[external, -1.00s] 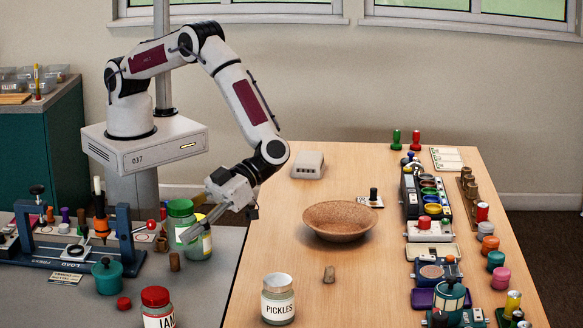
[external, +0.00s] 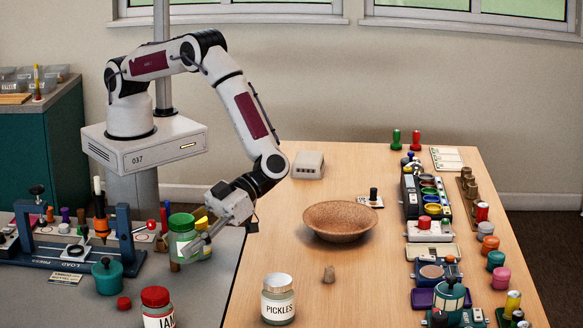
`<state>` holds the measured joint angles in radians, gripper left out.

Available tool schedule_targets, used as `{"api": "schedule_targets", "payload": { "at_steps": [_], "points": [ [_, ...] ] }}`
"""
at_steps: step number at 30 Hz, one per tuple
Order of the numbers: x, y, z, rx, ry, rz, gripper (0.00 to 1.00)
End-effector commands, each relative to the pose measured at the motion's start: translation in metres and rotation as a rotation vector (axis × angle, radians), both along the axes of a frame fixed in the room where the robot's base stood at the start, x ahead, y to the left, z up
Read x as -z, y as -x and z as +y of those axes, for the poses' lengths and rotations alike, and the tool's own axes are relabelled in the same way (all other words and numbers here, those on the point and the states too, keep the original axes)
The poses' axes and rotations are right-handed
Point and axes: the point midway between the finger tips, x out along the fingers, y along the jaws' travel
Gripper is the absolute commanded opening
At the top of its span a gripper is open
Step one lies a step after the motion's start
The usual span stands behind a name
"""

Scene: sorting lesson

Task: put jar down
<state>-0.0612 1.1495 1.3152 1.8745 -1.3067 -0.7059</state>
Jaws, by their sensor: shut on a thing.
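A jar with a green lid (external: 182,222) and pale label is on the left, over the grey table. My gripper (external: 193,246) is shut on this jar, its grey fingers reaching from the right across the jar's side. The jar looks upright and its base is low; I cannot tell whether it touches the table. Another jar with a yellow lid (external: 201,215) shows close behind it, partly hidden by the held jar and my gripper.
A teal pot (external: 107,275), a red-lidded jar (external: 156,298) and a blue-framed press (external: 60,256) are nearby. On the wooden table stand a pickles jar (external: 278,300) and a brown bowl (external: 341,222).

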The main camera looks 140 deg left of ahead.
Motion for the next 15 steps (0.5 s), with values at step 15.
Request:
{"api": "schedule_targets", "payload": {
  "at_steps": [15],
  "points": [
    [0.027,0.0,0.0,-0.001,0.001,-0.001,0.19]
  ]
}}
